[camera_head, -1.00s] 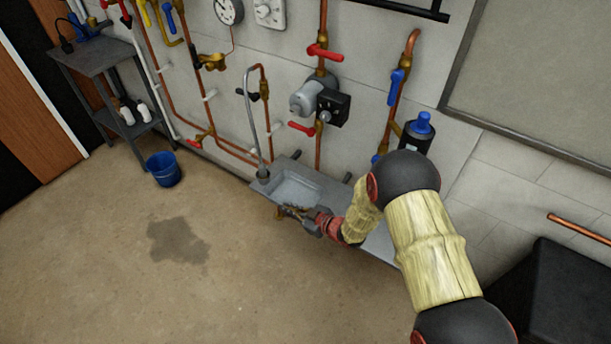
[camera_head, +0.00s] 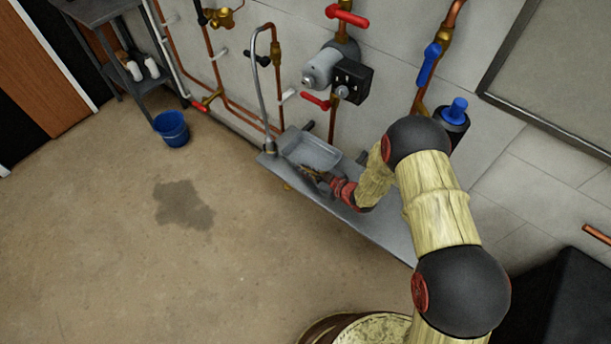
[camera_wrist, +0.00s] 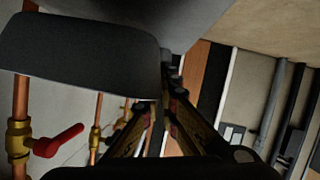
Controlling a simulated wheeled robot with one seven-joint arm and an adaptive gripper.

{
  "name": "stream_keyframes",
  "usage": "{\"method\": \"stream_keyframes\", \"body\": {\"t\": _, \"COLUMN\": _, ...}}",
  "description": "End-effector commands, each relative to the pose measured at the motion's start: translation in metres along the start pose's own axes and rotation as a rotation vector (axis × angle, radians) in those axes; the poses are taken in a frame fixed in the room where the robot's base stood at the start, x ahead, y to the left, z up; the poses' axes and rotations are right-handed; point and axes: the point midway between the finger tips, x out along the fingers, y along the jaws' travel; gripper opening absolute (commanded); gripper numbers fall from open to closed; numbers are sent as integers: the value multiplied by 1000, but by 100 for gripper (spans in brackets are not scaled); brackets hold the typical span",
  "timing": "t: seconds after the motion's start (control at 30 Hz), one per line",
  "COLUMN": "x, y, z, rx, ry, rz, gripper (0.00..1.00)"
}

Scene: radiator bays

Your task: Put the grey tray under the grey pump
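The grey tray (camera_head: 316,150) is a shallow open box at the left part of a narrow grey shelf along the wall. It lies below the grey pump (camera_head: 321,68), near the hose's lower end. Whether it rests on the shelf or is slightly raised, I cannot tell. My gripper (camera_head: 312,172) is at the tray's front side. In the wrist view, the fingers (camera_wrist: 166,82) converge on the edge of a dark grey panel (camera_wrist: 80,55), apparently the tray's wall. The gripper looks shut on it. The fingertips are partly hidden.
The grey shelf (camera_head: 375,229) is bare to the right. A hose (camera_head: 262,95) hangs at the tray's left. Red-handled valves (camera_head: 347,16) and a blue-capped canister (camera_head: 452,120) are on the wall. A blue bucket (camera_head: 172,128) and a wet patch (camera_head: 183,205) are on the floor.

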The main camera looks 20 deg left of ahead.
Motion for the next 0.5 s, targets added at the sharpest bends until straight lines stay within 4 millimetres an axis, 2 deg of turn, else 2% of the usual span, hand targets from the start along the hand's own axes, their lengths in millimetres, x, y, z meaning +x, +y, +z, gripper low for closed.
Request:
{"method": "stream_keyframes", "body": {"t": 0.2, "x": 11, "y": -7, "z": 27, "rx": 0, "ry": 0, "rz": 0, "gripper": 0}}
{"method": "stream_keyframes", "body": {"t": 0.5, "x": 12, "y": -7, "z": 28, "rx": -1, "ry": 1, "rz": 1, "gripper": 0}}
